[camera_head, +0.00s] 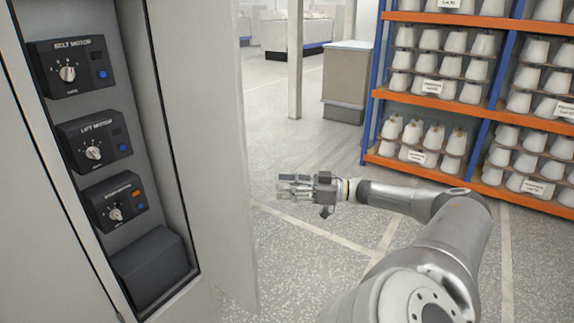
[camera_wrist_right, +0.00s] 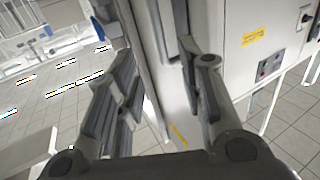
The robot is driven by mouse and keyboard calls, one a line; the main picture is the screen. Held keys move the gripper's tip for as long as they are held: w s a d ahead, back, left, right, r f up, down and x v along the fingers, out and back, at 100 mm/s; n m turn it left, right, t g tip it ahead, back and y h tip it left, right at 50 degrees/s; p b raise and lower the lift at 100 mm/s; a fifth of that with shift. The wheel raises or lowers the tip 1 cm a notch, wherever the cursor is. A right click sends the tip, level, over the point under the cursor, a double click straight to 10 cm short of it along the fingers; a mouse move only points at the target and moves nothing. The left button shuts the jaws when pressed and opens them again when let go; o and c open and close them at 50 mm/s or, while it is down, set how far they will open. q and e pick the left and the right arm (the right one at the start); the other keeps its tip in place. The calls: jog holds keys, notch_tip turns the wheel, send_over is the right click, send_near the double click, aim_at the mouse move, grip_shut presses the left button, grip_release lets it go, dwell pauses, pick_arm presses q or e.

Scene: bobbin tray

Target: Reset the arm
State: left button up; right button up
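My right arm comes in from the lower right of the head view. Its gripper (camera_head: 294,187) points left, in front of the grey cabinet's edge and above the speckled floor, and holds nothing. In the right wrist view the two fingers (camera_wrist_right: 160,85) stand apart with a gap between them. Through that gap the pale side of a cabinet (camera_wrist_right: 172,105) shows, with no object between the fingers. My left gripper is not in either view.
An open cabinet (camera_head: 222,130) at left holds a belt motor box (camera_head: 72,66), a lift motor box (camera_head: 93,141) and a third knob box (camera_head: 114,201). An orange and blue rack (camera_head: 405,170) of white bobbins stands at right. Floor (camera_head: 300,145) between is clear.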

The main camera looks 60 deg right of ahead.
dwell(0.4)
